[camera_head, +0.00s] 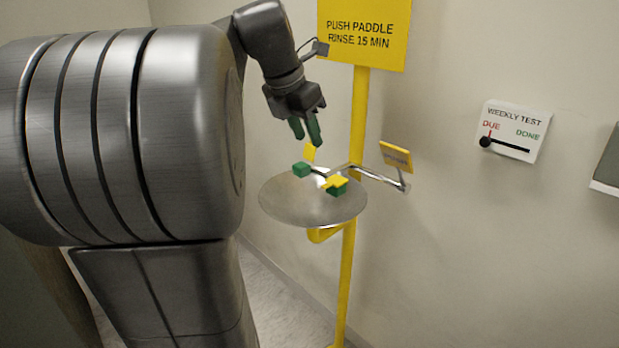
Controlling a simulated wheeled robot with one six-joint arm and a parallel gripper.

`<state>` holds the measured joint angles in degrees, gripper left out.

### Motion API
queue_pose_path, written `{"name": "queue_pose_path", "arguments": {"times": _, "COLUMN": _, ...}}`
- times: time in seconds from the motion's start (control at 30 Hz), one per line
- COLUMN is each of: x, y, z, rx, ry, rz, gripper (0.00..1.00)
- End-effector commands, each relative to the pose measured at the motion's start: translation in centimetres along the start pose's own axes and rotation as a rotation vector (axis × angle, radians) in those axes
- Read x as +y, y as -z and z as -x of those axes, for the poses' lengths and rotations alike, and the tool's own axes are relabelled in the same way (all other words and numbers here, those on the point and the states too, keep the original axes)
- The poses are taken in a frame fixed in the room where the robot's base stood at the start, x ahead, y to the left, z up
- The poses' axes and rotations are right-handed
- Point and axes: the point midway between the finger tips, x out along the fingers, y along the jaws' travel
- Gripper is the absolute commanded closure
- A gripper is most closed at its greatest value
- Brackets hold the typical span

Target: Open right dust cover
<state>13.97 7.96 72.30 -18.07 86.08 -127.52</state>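The right dust cover (338,181) is a small yellow cap lying over the green right nozzle (337,191) above the round metal bowl (285,206). The green left nozzle (301,170) shows its top, and a yellow flap (309,152) stands upright just behind it. My gripper (305,135) points down above and behind the left nozzle in the picture, up and left of the right cover. Its two green fingers are a little apart with nothing seen between them. It appears clear of both covers.
A yellow post (356,120) with a sign (364,30) stands behind the bowl. A metal arm with a yellow paddle (397,157) sticks out to the right. A weekly test panel (514,130) with a slider at DUE is on the wall.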

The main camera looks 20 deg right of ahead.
Motion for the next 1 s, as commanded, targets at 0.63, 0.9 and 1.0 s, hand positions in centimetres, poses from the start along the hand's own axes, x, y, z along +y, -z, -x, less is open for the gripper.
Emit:
{"name": "queue_pose_path", "arguments": {"times": 0.63, "x": 0.0, "y": 0.2, "z": -12.0, "rx": 0.004, "ry": 0.002, "rz": -0.002, "gripper": 0.65}}
{"name": "queue_pose_path", "arguments": {"times": 0.9, "x": 0.0, "y": 0.1, "z": -13.1, "rx": 0.002, "ry": -0.001, "rz": -0.003, "gripper": 0.65}}
{"name": "queue_pose_path", "arguments": {"times": 1.0, "x": 0.0, "y": 0.1, "z": -13.1, "rx": 0.002, "ry": -0.001, "rz": -0.003, "gripper": 0.65}}
